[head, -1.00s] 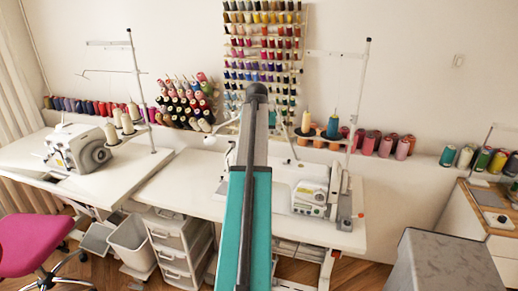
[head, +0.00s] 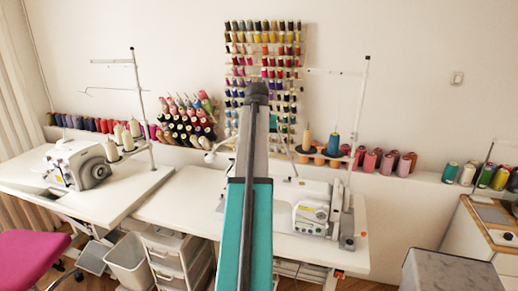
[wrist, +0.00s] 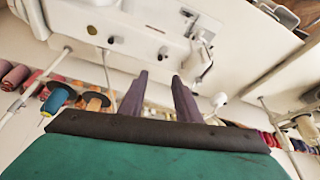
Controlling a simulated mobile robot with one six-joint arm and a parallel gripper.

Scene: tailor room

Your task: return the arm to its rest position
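My gripper (wrist: 158,76) shows in the wrist view as two dark fingers standing apart, with nothing held between them. A white sewing machine (wrist: 130,38) fills the upper part of that view beyond the fingertips, and no contact shows. In the head view, a long teal and black part of my own body rises through the middle, in front of the right sewing table (head: 180,205). My gripper's fingers cannot be made out in the head view.
The right machine (head: 316,212) and its thread stand (head: 364,110) are on the right table. Another machine (head: 80,167) is at left. A pink chair (head: 30,260), bin (head: 128,262) and grey block (head: 450,272) stand in front. A thread rack (head: 290,60) hangs behind.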

